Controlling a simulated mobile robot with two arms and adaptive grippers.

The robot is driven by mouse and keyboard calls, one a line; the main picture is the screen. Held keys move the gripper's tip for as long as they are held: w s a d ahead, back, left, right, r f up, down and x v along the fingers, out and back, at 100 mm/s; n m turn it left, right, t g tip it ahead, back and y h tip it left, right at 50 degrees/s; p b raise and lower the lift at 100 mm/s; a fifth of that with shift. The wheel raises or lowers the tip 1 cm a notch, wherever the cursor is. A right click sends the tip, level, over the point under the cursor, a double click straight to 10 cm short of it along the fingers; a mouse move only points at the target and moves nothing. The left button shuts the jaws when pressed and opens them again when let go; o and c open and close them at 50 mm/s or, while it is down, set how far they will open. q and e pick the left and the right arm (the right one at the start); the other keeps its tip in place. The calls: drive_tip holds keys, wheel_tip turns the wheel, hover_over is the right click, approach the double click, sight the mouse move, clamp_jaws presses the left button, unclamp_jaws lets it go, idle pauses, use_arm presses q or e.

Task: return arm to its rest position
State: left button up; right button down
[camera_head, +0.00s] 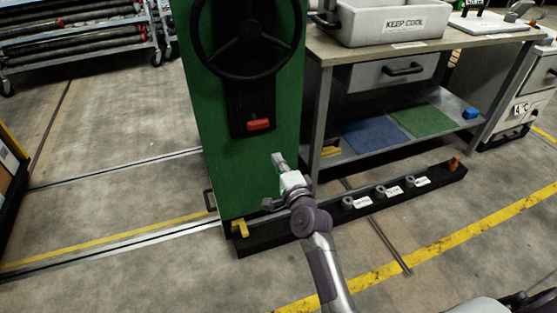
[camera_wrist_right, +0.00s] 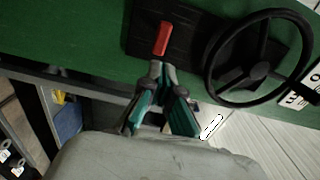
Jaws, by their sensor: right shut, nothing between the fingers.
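My right gripper (camera_head: 279,160) is shut and empty. It is in front of the lower right part of the green cabinet (camera_head: 222,100), below and right of the red handle (camera_head: 258,125). In the right wrist view the fingers of my right gripper (camera_wrist_right: 162,68) come together just below the red handle (camera_wrist_right: 162,38) in the picture. I see no grip on the handle; the exact gap to it is hard to judge. My left gripper is not in view.
A black handwheel (camera_head: 249,38) is on the cabinet. A workbench (camera_head: 440,45) with a grey KEEP COOL bin (camera_head: 360,25) stands to the right. A low black rail (camera_head: 270,236) with several grey rings runs along the floor. The floor (camera_head: 130,200) at left is open.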

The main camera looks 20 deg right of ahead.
idle(0.4)
drive_tip(key=s+a+f+n+g+y, duration=0.25)
drive_tip(key=s+f+n+g, duration=0.45)
drive_tip(key=s+f+n, duration=0.7)
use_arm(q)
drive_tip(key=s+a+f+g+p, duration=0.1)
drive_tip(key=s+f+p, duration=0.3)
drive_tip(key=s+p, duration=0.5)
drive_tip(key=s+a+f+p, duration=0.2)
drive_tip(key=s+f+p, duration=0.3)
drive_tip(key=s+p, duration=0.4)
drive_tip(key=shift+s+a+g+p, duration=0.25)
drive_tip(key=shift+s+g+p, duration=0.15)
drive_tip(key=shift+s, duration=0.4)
use_arm(e)
drive_tip(key=s+d+f+n+g+h, duration=0.1)
drive_tip(key=s+d+f+n+g, duration=0.1)
drive_tip(key=s+f, duration=0.5)
drive_tip(key=s+d+f+n+g+h, duration=0.1)
drive_tip(key=s+f+g, duration=0.3)
drive_tip(key=s, duration=1.6)
drive_tip(key=s+d+f+n+g+h, duration=0.1)
drive_tip(key=s+d+f+n+g, duration=0.2)
drive_tip(key=s+f, duration=0.6)
drive_tip(key=s+g, duration=0.1)
drive_tip(key=s, duration=0.3)
drive_tip(key=shift+s+d+f, duration=0.25)
drive_tip(key=shift+f, duration=0.05)
